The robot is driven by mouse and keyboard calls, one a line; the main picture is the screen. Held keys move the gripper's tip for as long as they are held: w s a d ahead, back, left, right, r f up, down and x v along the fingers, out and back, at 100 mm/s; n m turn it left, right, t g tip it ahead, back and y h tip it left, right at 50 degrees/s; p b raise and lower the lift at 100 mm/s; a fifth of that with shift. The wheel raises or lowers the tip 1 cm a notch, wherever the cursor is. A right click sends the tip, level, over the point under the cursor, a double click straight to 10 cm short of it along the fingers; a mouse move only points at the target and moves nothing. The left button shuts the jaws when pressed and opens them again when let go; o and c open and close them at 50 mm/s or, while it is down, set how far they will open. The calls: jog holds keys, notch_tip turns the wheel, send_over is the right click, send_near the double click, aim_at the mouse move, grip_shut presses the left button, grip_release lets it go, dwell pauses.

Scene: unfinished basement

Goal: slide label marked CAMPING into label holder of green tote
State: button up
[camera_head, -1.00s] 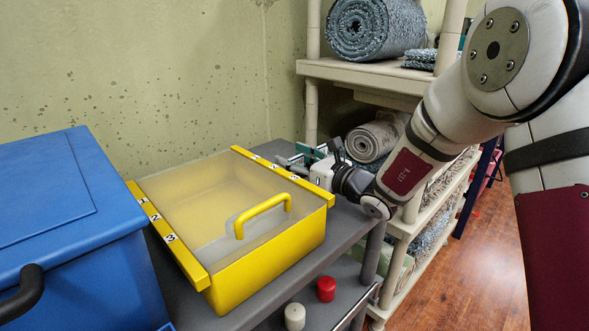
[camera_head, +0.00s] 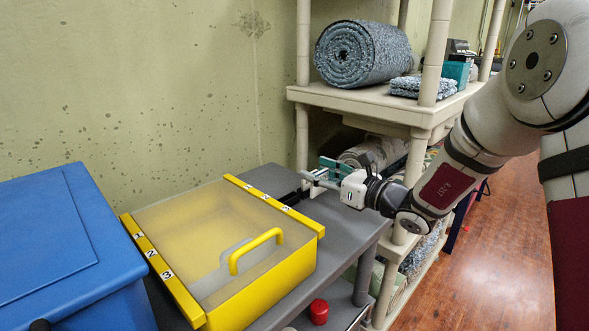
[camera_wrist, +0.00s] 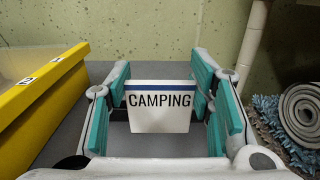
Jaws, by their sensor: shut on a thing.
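My gripper (camera_head: 322,175) is above the grey table, past the right side of the yellow box and near the shelf posts. In the wrist view its teal finger pads are closed on a white label marked CAMPING (camera_wrist: 160,118). The label has a blue stripe along its upper part, and its text faces the wrist camera and reads upright. I cannot clearly make out the label in the head view. I see no tote that is clearly green and no label holder.
A yellow box with a clear lid (camera_head: 262,295) and a blue bin (camera_head: 48,225) stand on the grey table (camera_head: 345,225). A beige shelf (camera_head: 360,103) holds a rolled rug (camera_head: 362,52) and a teal box (camera_head: 455,72). A red cylinder (camera_head: 319,311) is below. Wood floor is clear at right.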

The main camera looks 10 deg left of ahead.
jog(key=d+p, duration=0.1)
jog(key=d, duration=0.6)
jog(key=shift+s+d+r, duration=0.3)
jog(key=shift+d+r, duration=0.05)
jog(key=shift+d, duration=0.05)
jog(key=a+b, duration=0.1)
jog(key=a, duration=0.3)
jog(key=a+f+b, duration=0.1)
jog(key=a, duration=0.4)
jog(key=w+a, duration=0.1)
jog(key=a, duration=0.3)
jog(key=shift+a+f+b, duration=0.15)
jog(key=shift+a+b, duration=0.25)
jog(key=shift+a+f+b, duration=0.15)
jog(key=shift+a+b, duration=0.15)
jog(key=shift+a, duration=0.85)
jog(key=shift+w+f+b, duration=0.1)
jog(key=shift+f+b, duration=0.7)
jog(key=shift+f, duration=0.7)
jog(key=shift+f, duration=0.15)
jog(key=o, duration=0.9)
